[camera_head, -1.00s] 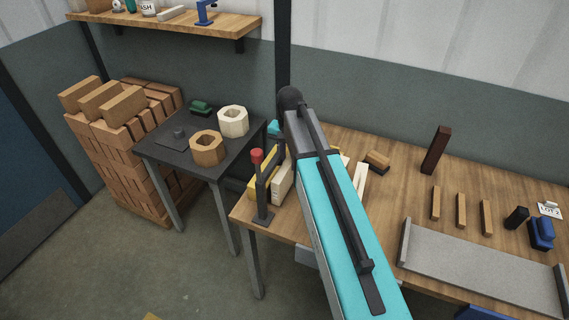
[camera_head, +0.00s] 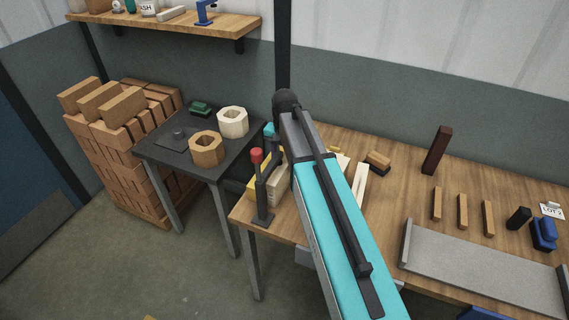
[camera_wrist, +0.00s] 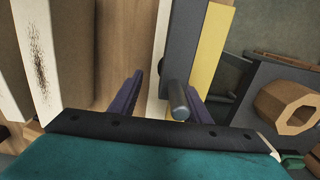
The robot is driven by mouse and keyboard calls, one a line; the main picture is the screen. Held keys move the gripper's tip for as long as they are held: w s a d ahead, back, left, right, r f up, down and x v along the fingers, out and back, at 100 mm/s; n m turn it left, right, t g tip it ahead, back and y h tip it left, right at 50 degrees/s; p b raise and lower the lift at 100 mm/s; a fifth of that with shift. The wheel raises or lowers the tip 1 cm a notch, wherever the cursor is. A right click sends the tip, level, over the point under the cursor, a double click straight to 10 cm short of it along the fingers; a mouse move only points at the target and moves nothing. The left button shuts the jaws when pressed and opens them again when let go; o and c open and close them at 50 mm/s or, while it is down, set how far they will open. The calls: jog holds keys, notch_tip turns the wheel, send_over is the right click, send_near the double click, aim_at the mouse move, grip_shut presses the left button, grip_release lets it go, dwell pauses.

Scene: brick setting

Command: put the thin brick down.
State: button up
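My gripper (camera_wrist: 161,100) is open in the wrist view, its two purple-blue fingers apart. A pale strip (camera_wrist: 157,55) and a dark grey bar (camera_wrist: 184,35) with a rounded grey end lie in the gap between them; I see no brick clamped. In the head view my teal arm hides the fingers. Three thin tan bricks stand on the wooden bench (camera_head: 400,190) at the right: left (camera_head: 437,203), middle (camera_head: 462,211) and right (camera_head: 488,218). A pale block (camera_head: 279,187) stands beside the red-knobbed lever (camera_head: 257,157). I cannot tell which is the task's thin brick.
A dark red brick (camera_head: 436,150) stands upright at the bench's back. A grey tray (camera_head: 480,262) lies at the front right. A dark table (camera_head: 172,152) with two hollow blocks and a brick stack (camera_head: 130,165) are at the left. A yellow strip (camera_wrist: 210,50) borders the grey bar.

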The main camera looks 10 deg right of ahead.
jog(key=shift+r, duration=0.15)
notch_tip(320, 180, up, 12)
jog(key=b, duration=0.2)
dwell(0.9)
dwell(0.6)
